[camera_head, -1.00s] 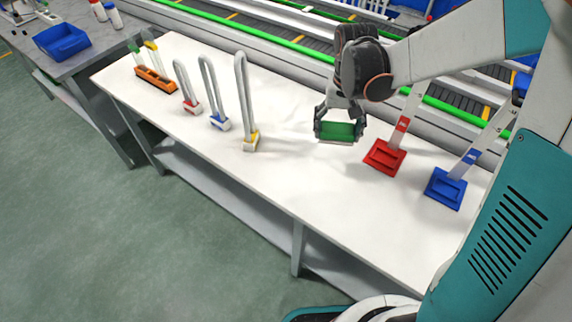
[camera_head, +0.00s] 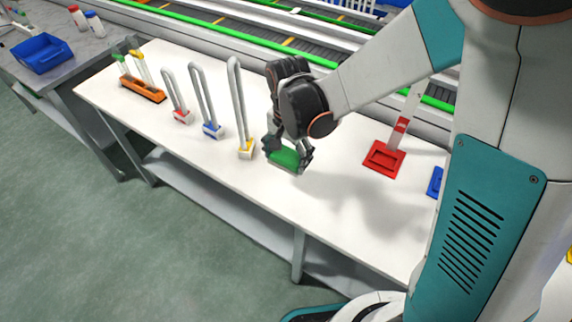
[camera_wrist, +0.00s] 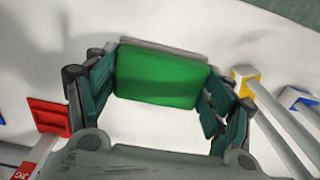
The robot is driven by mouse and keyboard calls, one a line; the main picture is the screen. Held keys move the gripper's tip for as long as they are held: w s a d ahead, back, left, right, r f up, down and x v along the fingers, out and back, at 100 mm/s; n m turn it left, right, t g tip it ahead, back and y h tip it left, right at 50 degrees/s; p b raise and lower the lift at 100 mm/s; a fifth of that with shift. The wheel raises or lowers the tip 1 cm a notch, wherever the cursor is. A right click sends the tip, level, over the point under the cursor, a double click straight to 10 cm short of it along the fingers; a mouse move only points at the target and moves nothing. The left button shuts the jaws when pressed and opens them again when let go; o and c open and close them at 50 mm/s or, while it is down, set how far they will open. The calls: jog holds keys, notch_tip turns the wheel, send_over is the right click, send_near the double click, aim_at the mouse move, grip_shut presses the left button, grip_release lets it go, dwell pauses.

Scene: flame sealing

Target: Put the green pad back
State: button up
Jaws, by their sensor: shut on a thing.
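The green pad (camera_head: 286,159) is a green block with a grey edge. My gripper (camera_head: 287,155) is shut on it from both sides, above the white table just right of the yellow-based loop stand. In the wrist view the green pad (camera_wrist: 160,76) lies between the two fingers, with white table behind it. I cannot tell whether the pad touches the table.
Loop stands with yellow (camera_head: 245,150), blue (camera_head: 212,130) and red (camera_head: 182,117) bases stand left of my gripper. An orange rack (camera_head: 142,90) holds tubes farther left. A red pad stand (camera_head: 384,160) and a blue one (camera_head: 435,182) stand right. The table front is clear.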

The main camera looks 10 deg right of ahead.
aim_at(288, 182)
notch_tip(288, 182, down, 10)
jog(key=b, duration=0.3)
jog(key=shift+r, duration=0.25)
jog(key=shift+f, duration=0.15)
jog(key=o, duration=0.9)
jog(key=shift+o, duration=0.2)
notch_tip(288, 182, up, 12)
jog(key=p, duration=0.4)
jog(key=shift+d+r, duration=0.1)
jog(key=shift+r, duration=0.1)
